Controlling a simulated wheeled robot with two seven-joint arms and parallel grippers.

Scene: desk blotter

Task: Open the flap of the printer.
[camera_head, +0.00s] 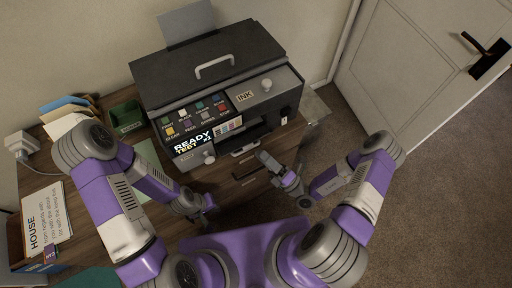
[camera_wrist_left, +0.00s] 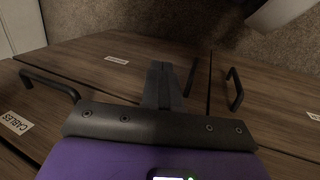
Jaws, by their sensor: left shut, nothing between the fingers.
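The printer (camera_head: 165,92) stands on the wooden desk in the head view, with a dark lid (camera_head: 238,47) carrying a pale bar handle (camera_head: 215,67). A grey flap labelled INK (camera_head: 283,80), with a round knob (camera_head: 267,85), lies closed on its right part. My left gripper (camera_head: 208,203) is in front of the desk's front edge, apart from the printer. In the left wrist view its fingers (camera_wrist_left: 162,82) are together and empty, in front of wooden drawer fronts. My right gripper (camera_head: 262,157) is just in front of the printer's lower right; its finger gap is unclear.
Buttons and a READY display (camera_head: 192,142) are on the printer's front. A green box (camera_head: 125,118), paper folders (camera_head: 68,112) and a HOUSE sheet (camera_head: 47,215) are on the left. Drawer handles (camera_wrist_left: 235,88) stick out near my left gripper. A white door (camera_head: 415,65) is at right.

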